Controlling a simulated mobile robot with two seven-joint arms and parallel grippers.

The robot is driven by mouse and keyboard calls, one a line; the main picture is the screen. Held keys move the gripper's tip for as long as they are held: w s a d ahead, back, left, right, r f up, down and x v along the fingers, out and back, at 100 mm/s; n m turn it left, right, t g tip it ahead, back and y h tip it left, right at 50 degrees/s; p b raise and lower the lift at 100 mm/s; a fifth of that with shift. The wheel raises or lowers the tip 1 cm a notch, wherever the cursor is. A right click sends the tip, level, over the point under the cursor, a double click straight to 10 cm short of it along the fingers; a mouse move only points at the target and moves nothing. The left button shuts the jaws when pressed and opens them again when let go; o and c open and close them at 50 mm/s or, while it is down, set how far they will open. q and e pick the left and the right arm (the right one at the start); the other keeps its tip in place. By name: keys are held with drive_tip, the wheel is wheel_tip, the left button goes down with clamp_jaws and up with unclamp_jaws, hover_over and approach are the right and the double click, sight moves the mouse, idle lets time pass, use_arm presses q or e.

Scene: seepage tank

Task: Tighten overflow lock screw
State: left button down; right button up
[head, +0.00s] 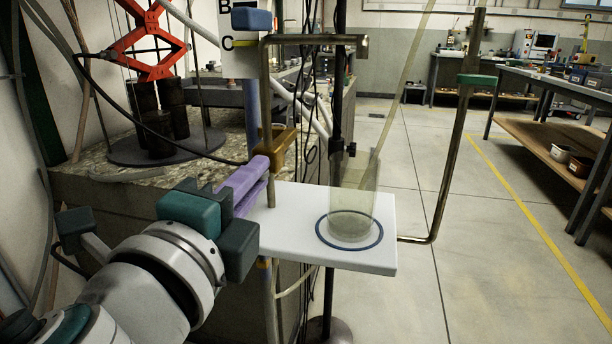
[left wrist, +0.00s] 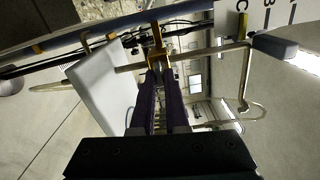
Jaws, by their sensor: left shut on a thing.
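The brass-coloured overflow lock screw and its clamp (head: 279,141) sit on the upright metal overflow tube (head: 268,95), above the white shelf. My left gripper (head: 264,168), with purple fingers, comes in from the left and is shut at the brass piece. In the left wrist view, the purple fingers (left wrist: 160,80) run up to the brass piece (left wrist: 157,54), and their tips partly hide it. The tube also crosses the left wrist view (left wrist: 200,52). My right gripper is not in view.
A clear beaker (head: 353,205) stands on the white shelf (head: 376,262), inside a blue ring. A bent metal pipe (head: 452,165) rises at the shelf's right. A marked board (head: 239,60) and blue block (head: 251,19) are above. Hoses hang behind; open floor lies right.

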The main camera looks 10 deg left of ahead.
use_arm(q)
drive_tip(key=shift+f, duration=0.15)
drive_tip(key=c, duration=1)
unclamp_jaws()
drive_tip(key=shift+o, duration=0.2)
drive_tip(key=s+b, duration=0.2)
drive_tip(key=s, duration=0.8)
drive_tip(key=shift+a, duration=0.2)
drive_tip(key=shift+r, duration=0.2)
